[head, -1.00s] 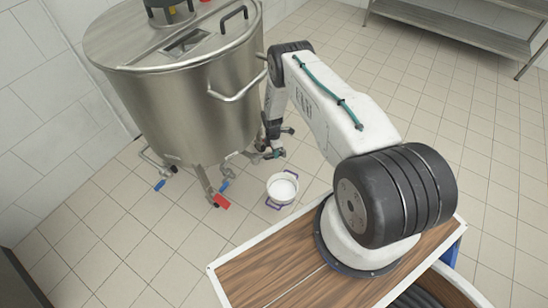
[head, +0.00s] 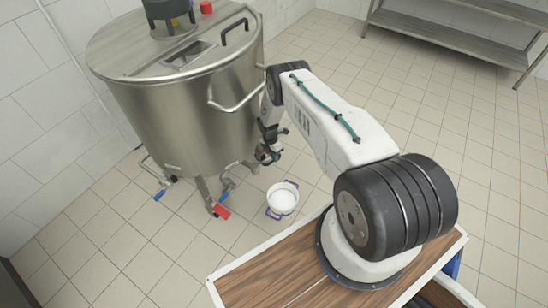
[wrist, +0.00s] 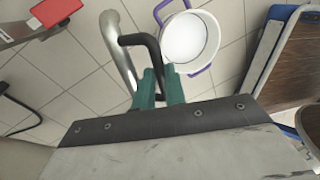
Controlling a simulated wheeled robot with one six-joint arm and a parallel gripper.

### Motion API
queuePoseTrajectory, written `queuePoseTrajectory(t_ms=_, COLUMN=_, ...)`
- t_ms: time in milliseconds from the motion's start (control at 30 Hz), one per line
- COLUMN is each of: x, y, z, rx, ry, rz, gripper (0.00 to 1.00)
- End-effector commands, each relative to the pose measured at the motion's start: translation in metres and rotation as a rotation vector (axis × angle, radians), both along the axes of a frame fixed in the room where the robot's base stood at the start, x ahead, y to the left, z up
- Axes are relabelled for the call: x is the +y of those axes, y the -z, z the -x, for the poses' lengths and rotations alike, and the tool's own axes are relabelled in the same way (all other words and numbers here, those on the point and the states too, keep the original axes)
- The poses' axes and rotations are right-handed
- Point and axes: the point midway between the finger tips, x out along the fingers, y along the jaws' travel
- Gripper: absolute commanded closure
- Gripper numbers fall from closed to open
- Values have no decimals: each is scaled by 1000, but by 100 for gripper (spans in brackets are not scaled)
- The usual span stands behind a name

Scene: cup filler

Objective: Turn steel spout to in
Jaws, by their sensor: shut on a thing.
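The steel spout (wrist: 114,42) is a bent, shiny pipe at the upper middle left of the wrist view. A black bent handle (wrist: 150,44) runs from beside it down between my green fingertips. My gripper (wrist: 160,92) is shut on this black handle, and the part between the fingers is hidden. In the head view my gripper (head: 268,156) is low beside the steel tank (head: 190,115), near its lower right side. The spout's mouth is not clear there.
A white pot (head: 283,199) with purple handles stands on the floor below my gripper; it also shows beside the spout in the wrist view (wrist: 190,38). A red tag (head: 222,212) and blue-handled valves (head: 160,195) are at the tank's foot.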

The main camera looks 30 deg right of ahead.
Motion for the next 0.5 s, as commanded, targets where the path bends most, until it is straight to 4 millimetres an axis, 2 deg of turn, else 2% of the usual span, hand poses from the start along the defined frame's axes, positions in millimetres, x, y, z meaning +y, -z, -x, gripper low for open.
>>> queuePoseTrajectory(t_ms=167, x=1, y=-1, z=-1, rx=-1, ry=0, rz=0, gripper=100)
queuePoseTrajectory(t_ms=200, x=1, y=-1, z=-1, rx=-1, ry=0, rz=0, gripper=79)
queuePoseTrajectory(t_ms=267, x=1, y=-1, z=-1, rx=-1, ry=0, rz=0, gripper=66)
queuePoseTrajectory(t_ms=500, x=0, y=0, z=0, rx=-1, ry=2, rz=0, gripper=66)
